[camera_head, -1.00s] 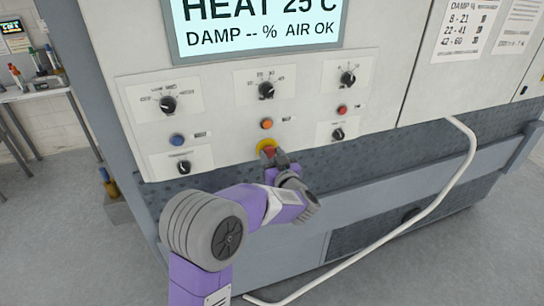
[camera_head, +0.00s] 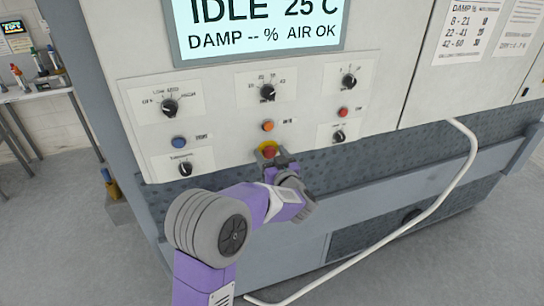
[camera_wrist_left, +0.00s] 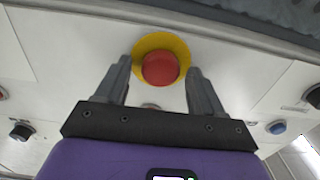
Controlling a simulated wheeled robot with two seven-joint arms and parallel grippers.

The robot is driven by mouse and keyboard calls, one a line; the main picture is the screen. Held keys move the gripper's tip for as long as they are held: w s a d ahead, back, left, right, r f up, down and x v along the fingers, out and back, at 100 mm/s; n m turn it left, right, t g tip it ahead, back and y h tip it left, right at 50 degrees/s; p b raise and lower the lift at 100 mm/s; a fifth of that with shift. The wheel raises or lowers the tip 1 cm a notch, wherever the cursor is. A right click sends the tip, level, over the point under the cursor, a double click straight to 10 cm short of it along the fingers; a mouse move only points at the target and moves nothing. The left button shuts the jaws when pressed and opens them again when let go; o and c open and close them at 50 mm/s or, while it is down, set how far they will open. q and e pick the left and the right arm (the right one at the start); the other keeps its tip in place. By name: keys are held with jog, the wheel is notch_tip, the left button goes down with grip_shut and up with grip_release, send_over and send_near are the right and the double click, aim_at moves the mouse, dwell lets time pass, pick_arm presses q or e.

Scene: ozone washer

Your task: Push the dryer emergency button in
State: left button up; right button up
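The emergency button is a red mushroom cap (camera_head: 269,152) on a yellow ring, low in the middle of the dryer's panel. In the left wrist view the red cap (camera_wrist_left: 160,68) lies between the two grey fingers, inside the yellow ring (camera_wrist_left: 178,44). My left gripper (camera_head: 277,161) is right at the button, and its fingers are apart, one on each side of the cap, with nothing held. I cannot tell whether the fingers touch the panel or how deep the cap sits. My right gripper is not in view.
The dryer's display (camera_head: 258,25) reads IDLE, 25 C, AIR OK. An orange button (camera_head: 268,126), a blue button (camera_head: 179,142), a red button (camera_head: 342,112) and several black knobs are on the panel. A white hose (camera_head: 440,195) runs down at the right.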

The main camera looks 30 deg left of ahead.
pick_arm(q)
jog(key=shift+s+d, duration=0.1)
jog(key=shift+d, duration=0.05)
jog(key=v, duration=0.7)
jog(key=shift+s, duration=0.2)
jog(key=shift+d, duration=0.1)
jog(key=s+d+f+m+h+b, duration=0.1)
jog(key=d+f+m+h, duration=0.2)
jog(key=f, duration=0.7)
jog(key=d+f+m+g+h+b, duration=0.1)
jog(key=d+f+h, duration=0.25)
jog(key=f, duration=0.75)
jog(key=s+d+f+m+h+b, duration=0.15)
jog(key=f+h, duration=0.25)
jog(key=f, duration=0.6)
jog(key=s+d+f+m+g+h, duration=0.1)
jog(key=s+d+f+g+h, duration=0.2)
jog(key=s+f, duration=0.6)
jog(key=s+d+f+m+g+h+b, duration=0.1)
jog(key=s+d+f+g+h, duration=0.3)
jog(key=s, duration=1)
jog(key=d+f+g, duration=0.3)
jog(key=d+f, duration=0.1)
jog(key=f, duration=0.1)
jog(key=shift+s+d+b, duration=0.3)
jog(key=shift+d, duration=0.05)
jog(key=shift+a+h, duration=0.15)
jog(key=shift+h, duration=0.1)
